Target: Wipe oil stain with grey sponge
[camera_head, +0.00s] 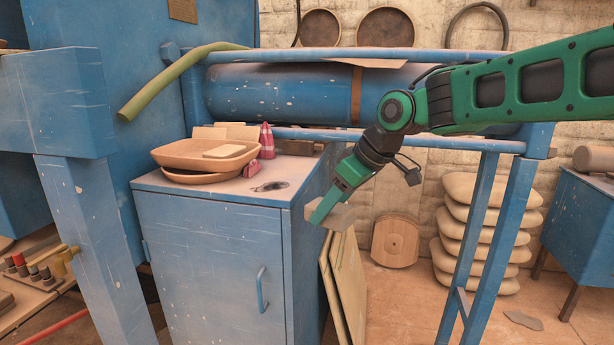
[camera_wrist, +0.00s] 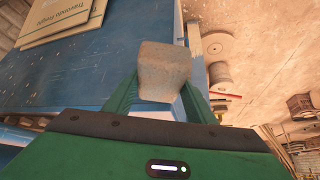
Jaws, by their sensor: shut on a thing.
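A grey sponge (camera_head: 340,217) is held in my gripper (camera_head: 326,208), off the right side of the blue cabinet (camera_head: 212,250). In the wrist view the sponge (camera_wrist: 165,72) is a pale grey-brown block between the two green fingers, which are shut on it. A dark oil stain (camera_head: 270,186) lies on the cabinet top, near its front right part. The sponge is apart from the stain, to its right in the head view. I cannot make out the stain in the wrist view.
Two stacked tan trays (camera_head: 205,155) and red-pink items (camera_head: 266,141) stand behind the stain. Flat boards (camera_head: 343,285) lean beside the cabinet below my gripper. A blue frame (camera_head: 487,215) stands to the right, with its rails and a large blue cylinder (camera_head: 280,93) above the cabinet.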

